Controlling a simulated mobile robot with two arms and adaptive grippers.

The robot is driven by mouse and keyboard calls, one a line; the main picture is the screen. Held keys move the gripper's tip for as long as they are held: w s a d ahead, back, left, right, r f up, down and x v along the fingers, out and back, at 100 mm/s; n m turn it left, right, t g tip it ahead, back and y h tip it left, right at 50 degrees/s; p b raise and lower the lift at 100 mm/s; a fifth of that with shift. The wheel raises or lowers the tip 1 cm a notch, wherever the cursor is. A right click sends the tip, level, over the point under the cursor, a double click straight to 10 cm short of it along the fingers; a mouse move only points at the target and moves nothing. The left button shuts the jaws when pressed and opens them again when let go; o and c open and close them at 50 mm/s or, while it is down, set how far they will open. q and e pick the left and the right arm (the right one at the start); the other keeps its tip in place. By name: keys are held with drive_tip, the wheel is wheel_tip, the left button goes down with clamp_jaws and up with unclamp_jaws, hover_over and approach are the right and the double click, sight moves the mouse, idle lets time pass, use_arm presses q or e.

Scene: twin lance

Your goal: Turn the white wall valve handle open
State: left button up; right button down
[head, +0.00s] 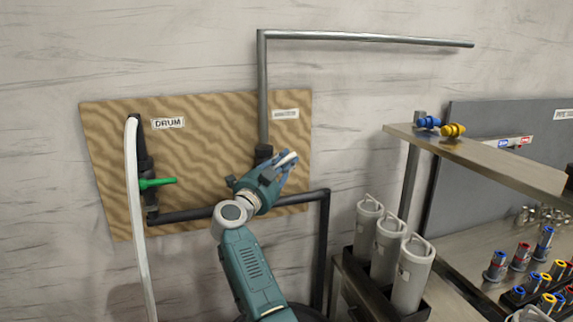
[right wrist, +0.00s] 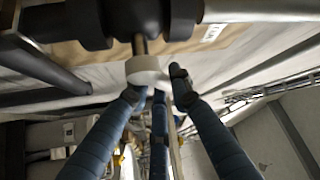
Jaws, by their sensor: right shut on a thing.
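The white valve handle (head: 288,158) sticks out from the pipe on the wooden wall board (head: 105,165), at the board's right side below a small label. My right gripper (head: 284,166) is at the handle and shut on it, with its blue fingers around it. In the right wrist view the handle's white end (right wrist: 146,70) shows between the dark fingertips, on a short stem from the black valve body (right wrist: 138,18). The gripper hides part of the valve in the head view. My left gripper is not in view.
A green handle (head: 158,183) on a black valve and a white hose (head: 135,200) are left on the board, under the DRUM label (head: 168,123). Grey canisters (head: 390,245) stand in a black rack at lower right. A metal shelf (head: 480,155) carries blue and yellow fittings.

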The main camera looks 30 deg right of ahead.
drive_tip(key=shift+a+r+n+t+h, duration=0.2)
drive_tip(key=shift+n+t+h, duration=0.3)
drive_tip(key=shift+n, duration=0.4)
drive_tip(key=c, duration=1.5)
unclamp_jaws()
drive_tip(key=shift+r, duration=0.1)
drive_tip(key=shift+c, duration=0.2)
drive_tip(key=v, duration=0.7)
drive_tip(key=shift+s, duration=0.2)
drive_tip(key=shift+a, duration=0.1)
drive_tip(key=shift+c, duration=0.5)
